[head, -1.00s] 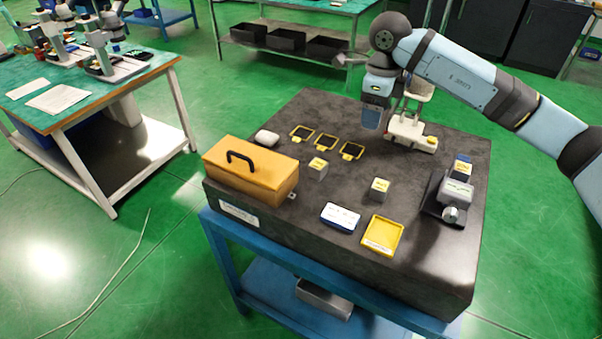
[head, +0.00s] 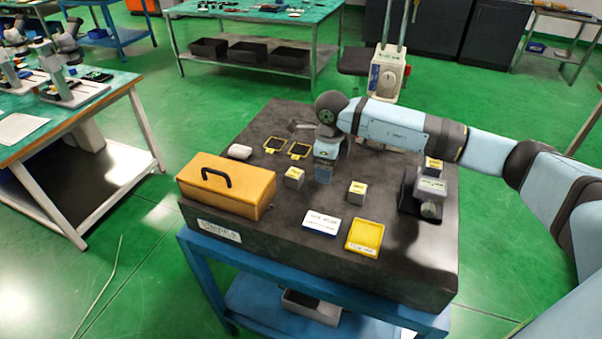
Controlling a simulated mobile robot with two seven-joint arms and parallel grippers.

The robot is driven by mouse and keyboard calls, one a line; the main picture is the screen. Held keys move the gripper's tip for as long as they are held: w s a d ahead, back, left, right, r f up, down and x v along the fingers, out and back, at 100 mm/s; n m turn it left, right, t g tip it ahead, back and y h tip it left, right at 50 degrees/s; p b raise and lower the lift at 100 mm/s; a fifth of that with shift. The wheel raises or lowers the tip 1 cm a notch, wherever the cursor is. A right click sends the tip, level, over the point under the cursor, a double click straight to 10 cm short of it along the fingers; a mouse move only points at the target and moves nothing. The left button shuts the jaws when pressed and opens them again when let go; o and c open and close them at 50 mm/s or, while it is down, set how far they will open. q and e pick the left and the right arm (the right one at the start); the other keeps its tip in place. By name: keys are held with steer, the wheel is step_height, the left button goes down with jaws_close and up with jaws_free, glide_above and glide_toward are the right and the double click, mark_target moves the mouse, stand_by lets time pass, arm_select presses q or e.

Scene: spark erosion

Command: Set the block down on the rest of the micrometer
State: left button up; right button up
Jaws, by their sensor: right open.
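My right gripper (head: 323,174) points down over the dark slab, just right of a small grey block with a yellow top (head: 294,178); I see nothing held in it. A second such block (head: 357,193) stands to the right and nearer. A third yellow-topped block (head: 433,166) is at the right, behind a dark-based grey device with a round knob (head: 427,192). I cannot tell which device is the micrometer. My left gripper is out of view.
The slab (head: 290,240) also bears an orange case (head: 225,184), a white rounded item (head: 240,151), yellow-framed dark pads (head: 275,146), a blue-white box (head: 320,223) and a yellow tray (head: 365,237). Bare slab lies between the blocks and the case.

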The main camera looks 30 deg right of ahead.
mark_target(326, 189)
step_height(326, 189, down, 5)
steer(key=shift+f, duration=0.15)
step_height(326, 189, up, 14)
steer(key=b, duration=0.2)
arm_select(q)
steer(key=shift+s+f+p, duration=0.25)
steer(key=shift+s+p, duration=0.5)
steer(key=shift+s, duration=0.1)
arm_select(e)
steer(key=s+a+f+y, duration=0.2)
steer(key=a, duration=0.3)
steer(key=s+a+f+g+y, duration=0.1)
steer(key=s+a+y, duration=0.1)
steer(key=a, duration=0.3)
steer(key=shift+s+a+f+n, duration=0.15)
steer(key=shift+s+f+n, duration=0.2)
steer(key=shift+s, duration=0.2)
